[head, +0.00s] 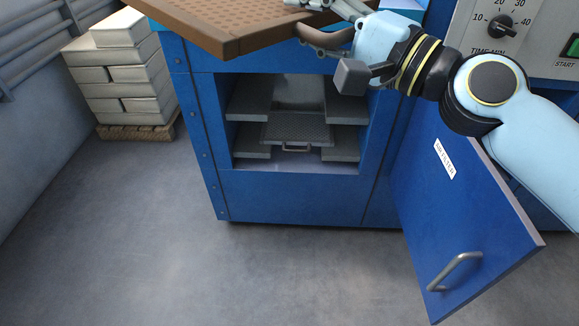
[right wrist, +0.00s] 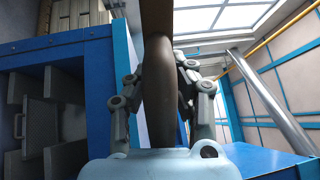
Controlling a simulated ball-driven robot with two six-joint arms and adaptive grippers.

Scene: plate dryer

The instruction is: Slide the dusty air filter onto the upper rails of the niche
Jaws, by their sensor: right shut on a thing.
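The dusty air filter (head: 240,27) is a brown perforated panel at the top of the head view, in front of and above the niche; its far part is cut off. My right gripper (head: 312,28) is shut on its brown handle, which stands between the fingers in the right wrist view (right wrist: 160,85). The niche (head: 290,165) is open in the blue cabinet. Its upper rails, left (head: 248,98) and right (head: 346,101), are bare. A grey mesh panel (head: 296,128) with a handle lies lower, between the lower rails (head: 252,152). My left gripper is not in view.
The blue door (head: 455,215) hangs open to the right of the niche, its handle low. A control panel (head: 535,45) with a dial is at upper right. White blocks (head: 115,75) are stacked on a pallet at left. The floor in front is clear.

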